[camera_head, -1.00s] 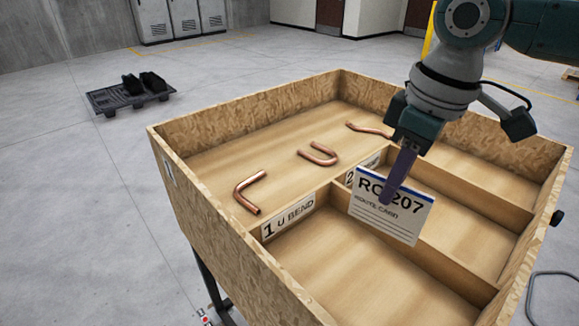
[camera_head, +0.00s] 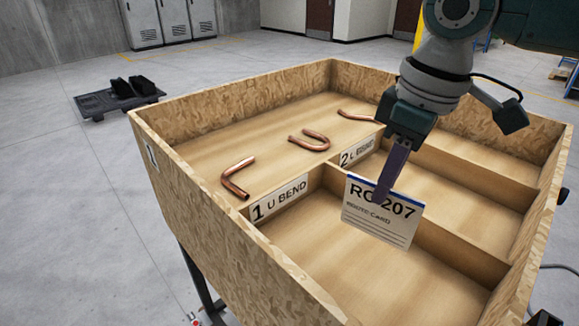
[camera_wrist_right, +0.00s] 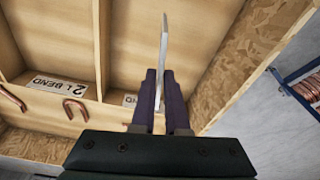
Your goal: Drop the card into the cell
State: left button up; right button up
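The white card (camera_head: 366,229) has a blue top edge and reads "RC-207" and "ROUTE CARD". My right gripper (camera_head: 384,190) is shut on its top part, and the card hangs nearly upright, a little tilted. In the head view it overlaps the "1 U BEND" cell (camera_head: 330,268) and the divider behind it. Its height above the cell floor is hard to tell. In the right wrist view the card (camera_wrist_right: 164,48) shows edge-on between the fingers (camera_wrist_right: 163,92). My left gripper is not in view.
The wooden box has tall chipboard walls (camera_head: 215,112). Divider labels read "1 U BEND" (camera_head: 280,200) and "2 L BEND" (camera_head: 357,151). Copper tubes lie in the long left compartment: an L-shaped one (camera_head: 235,178), a U-shaped one (camera_head: 312,141) and another partly hidden (camera_head: 357,116). The cells look empty.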

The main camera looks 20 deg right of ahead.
jog(key=o, duration=0.4)
jog(key=r, duration=0.3)
jog(key=r+b, duration=0.1)
jog(key=r, duration=0.2)
jog(key=s+r+b, duration=0.1)
jog(key=r, duration=0.2)
jog(key=shift+d, duration=0.4)
jog(key=shift+s+r, duration=0.15)
jog(key=shift+r, duration=0.25)
